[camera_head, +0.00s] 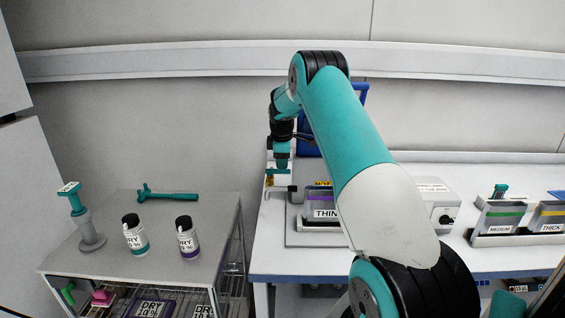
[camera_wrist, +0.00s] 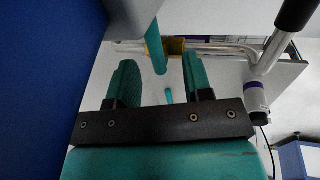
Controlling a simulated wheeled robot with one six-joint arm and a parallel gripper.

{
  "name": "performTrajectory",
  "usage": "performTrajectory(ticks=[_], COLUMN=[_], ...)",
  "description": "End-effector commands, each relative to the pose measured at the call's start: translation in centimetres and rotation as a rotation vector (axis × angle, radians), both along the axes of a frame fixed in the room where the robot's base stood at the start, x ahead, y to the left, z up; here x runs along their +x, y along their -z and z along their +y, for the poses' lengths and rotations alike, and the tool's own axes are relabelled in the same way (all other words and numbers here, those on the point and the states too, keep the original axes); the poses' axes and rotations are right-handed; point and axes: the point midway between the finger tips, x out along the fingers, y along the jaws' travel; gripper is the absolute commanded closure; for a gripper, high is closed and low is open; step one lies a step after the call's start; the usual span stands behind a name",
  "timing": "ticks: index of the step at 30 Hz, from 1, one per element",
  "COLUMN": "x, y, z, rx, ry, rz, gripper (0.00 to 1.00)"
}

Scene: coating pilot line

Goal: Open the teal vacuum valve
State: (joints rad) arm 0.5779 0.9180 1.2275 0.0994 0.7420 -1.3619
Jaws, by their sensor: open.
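My gripper (camera_wrist: 160,75) is open, with a teal finger on each side and nothing clamped between them. A teal bar (camera_wrist: 154,45), which looks like the handle of the vacuum valve, lies just ahead between the two fingertips, with gaps on both sides. A yellow piece (camera_wrist: 174,46) and pale metal pipes (camera_wrist: 222,48) show behind it. In the head view my gripper (camera_head: 282,163) points down at the left end of the white bench, just above a small pale fitting with a yellow mark (camera_head: 270,181). The valve's position is hard to tell there.
A blue panel (camera_wrist: 40,75) stands close on the left of the wrist view. A dark-handled metal part (camera_wrist: 278,40) is at right. A THIN box (camera_head: 322,212) sits on the white bench (camera_head: 268,240). A grey cart (camera_head: 110,200) with DRY bottles is at left.

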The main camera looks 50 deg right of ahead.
Motion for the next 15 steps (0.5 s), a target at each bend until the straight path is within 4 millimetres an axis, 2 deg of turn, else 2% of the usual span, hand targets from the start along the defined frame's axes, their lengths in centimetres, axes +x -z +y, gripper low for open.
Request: performTrajectory(ticks=[2, 3, 9, 15], x=[0.8, 0.8, 1.3, 1.5], y=[-0.3, 0.8, 3.7, 4.8], z=[-0.9, -1.0, -1.5, -1.7], rx=[0.000, 0.003, 0.002, 0.000], ry=[0.001, 0.001, 0.000, 0.001], rz=[0.000, 0.005, 0.003, 0.000], gripper=[0.54, 0.54, 0.54, 0.54])
